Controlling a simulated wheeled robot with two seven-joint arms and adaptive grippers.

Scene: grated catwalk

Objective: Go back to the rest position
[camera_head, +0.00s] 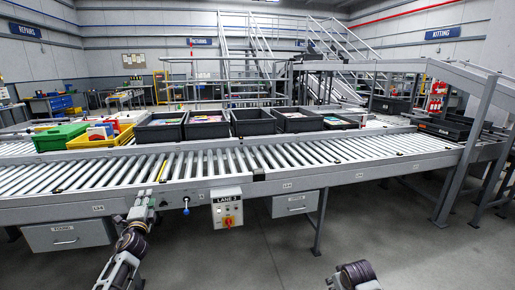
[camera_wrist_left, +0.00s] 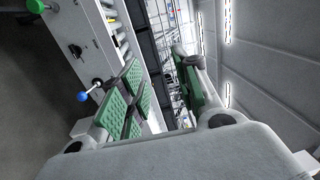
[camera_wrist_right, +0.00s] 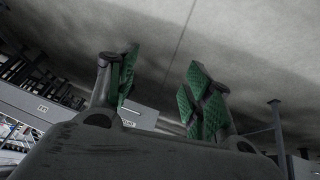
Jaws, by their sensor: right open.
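My left gripper (camera_head: 146,203) is in front of the conveyor's front rail in the head view, raised and empty. In the left wrist view its two green-padded fingers (camera_wrist_left: 157,60) stand apart with nothing between them. My right gripper (camera_wrist_right: 162,60) shows in the right wrist view, with its green-padded fingers spread and empty over grey floor. In the head view only a dark round part of my right arm shows at the bottom edge, right of centre; the right fingers cannot be made out there.
A roller conveyor (camera_head: 300,158) crosses the view. A green bin (camera_head: 60,137), a yellow bin (camera_head: 100,138) and several dark bins (camera_head: 253,122) stand along it. A control box (camera_head: 227,208) and blue-knobbed lever (camera_head: 186,203) project near my left gripper. Floor (camera_head: 400,245) is clear at right.

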